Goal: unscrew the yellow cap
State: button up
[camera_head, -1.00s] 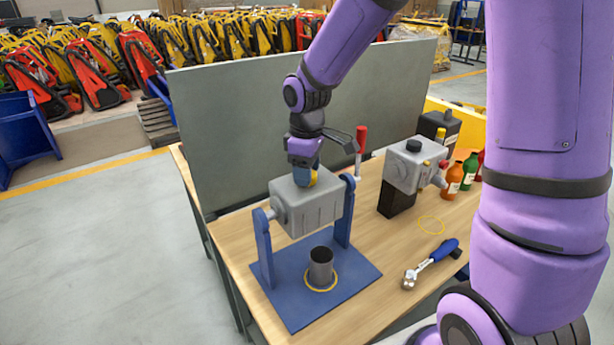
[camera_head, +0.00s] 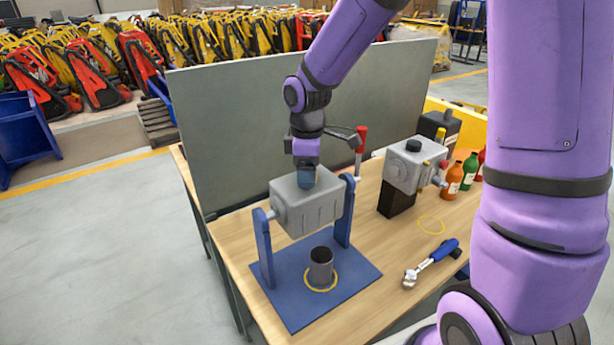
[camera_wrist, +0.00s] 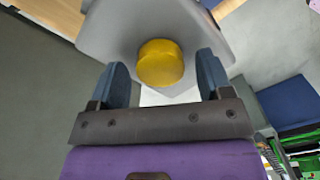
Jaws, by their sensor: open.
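The yellow cap (camera_wrist: 160,62) sits on the grey housing (camera_wrist: 95,30), seen close up in the wrist view. My gripper (camera_wrist: 160,75) is open, with one blue finger on each side of the cap and a visible gap between each finger and the cap. In the head view my gripper (camera_head: 307,182) is at the top of the grey housing (camera_head: 308,212), and its fingers hide the cap there. The housing hangs between the two uprights of a blue stand (camera_head: 264,250).
A second grey unit (camera_head: 412,166) on a black block, a blue-handled wrench (camera_head: 432,263) and several bottles (camera_head: 455,179) are to the right. A grey panel (camera_head: 240,130) rises behind.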

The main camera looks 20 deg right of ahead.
jog(key=m, duration=0.3)
jog(key=shift+m, duration=0.4)
jog(key=m, duration=0.4)
jog(key=shift+m, duration=0.3)
jog(key=m, duration=0.3)
jog(key=shift+m, duration=0.3)
jog(key=m, duration=0.3)
jog(key=shift+m, duration=0.3)
jog(key=m, duration=0.6)
jog(key=shift+m, duration=0.4)
jog(key=m, duration=0.6)
